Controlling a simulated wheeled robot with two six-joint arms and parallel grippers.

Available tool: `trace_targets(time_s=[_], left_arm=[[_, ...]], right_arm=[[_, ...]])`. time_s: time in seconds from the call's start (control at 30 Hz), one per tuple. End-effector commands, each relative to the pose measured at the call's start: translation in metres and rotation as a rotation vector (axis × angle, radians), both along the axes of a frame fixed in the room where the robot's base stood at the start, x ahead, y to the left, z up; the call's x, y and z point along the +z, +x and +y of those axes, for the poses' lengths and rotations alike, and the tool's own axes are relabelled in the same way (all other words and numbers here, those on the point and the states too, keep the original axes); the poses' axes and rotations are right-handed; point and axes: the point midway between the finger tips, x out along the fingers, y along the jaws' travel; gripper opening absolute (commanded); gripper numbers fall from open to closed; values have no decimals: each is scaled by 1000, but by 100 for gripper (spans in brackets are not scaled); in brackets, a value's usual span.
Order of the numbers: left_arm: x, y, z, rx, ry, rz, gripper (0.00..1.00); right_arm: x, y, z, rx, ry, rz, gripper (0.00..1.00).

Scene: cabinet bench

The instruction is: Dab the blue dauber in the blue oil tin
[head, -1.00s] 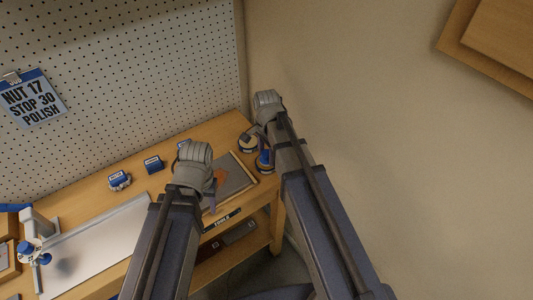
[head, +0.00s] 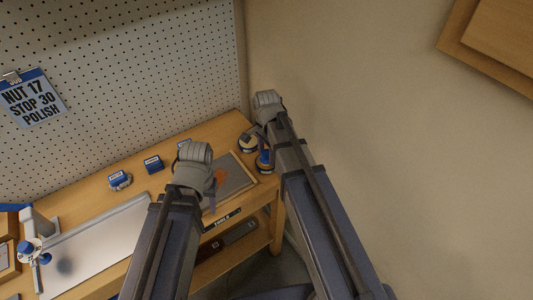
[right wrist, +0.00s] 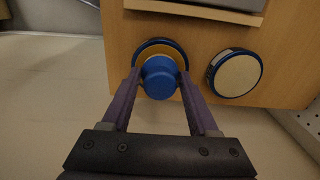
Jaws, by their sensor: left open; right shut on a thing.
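My right gripper (right wrist: 160,84) is shut on the blue dauber (right wrist: 160,76), whose round blue top faces the right wrist camera. The dauber is over a blue-rimmed tin (right wrist: 148,45) with an amber inside. The dauber hides its own tip and part of the tin, so I cannot tell whether it touches the oil. In the head view this tin (head: 265,167) is at the bench's right end, partly behind my right arm. My left gripper (head: 211,196) is open and empty above the bench's front; its wrist hides part of it.
A second blue-rimmed round tin with a pale top (right wrist: 235,73) stands beside the first. A framed grey board (head: 238,182) with an orange patch lies left of the tins. Several small blue-labelled items (head: 153,165) stand farther left, near a pale metal plate (head: 95,245). The wall is close on the right.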

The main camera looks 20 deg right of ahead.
Motion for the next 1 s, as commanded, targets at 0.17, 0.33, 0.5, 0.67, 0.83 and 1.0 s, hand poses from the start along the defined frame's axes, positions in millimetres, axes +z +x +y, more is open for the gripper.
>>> trace_targets(time_s=[0.17, 0.33, 0.5, 0.67, 0.83, 1.0], left_arm=[[1, 0, 0, 0, 0, 0, 50], [10, 0, 0, 0, 0, 0, 50], [24, 0, 0, 0, 0, 0, 50], [37, 0, 0, 0, 0, 0, 50], [50, 0, 0, 0, 0, 0, 50], [62, 0, 0, 0, 0, 0, 50]], right_arm=[[1, -1, 0, 0, 0, 2, 16], [10, -1, 0, 0, 0, 2, 16], [24, -1, 0, 0, 1, 1, 16], [37, 0, 0, 0, 0, 1, 16], [50, 0, 0, 0, 0, 1, 16], [62, 0, 0, 0, 0, 1, 16]])
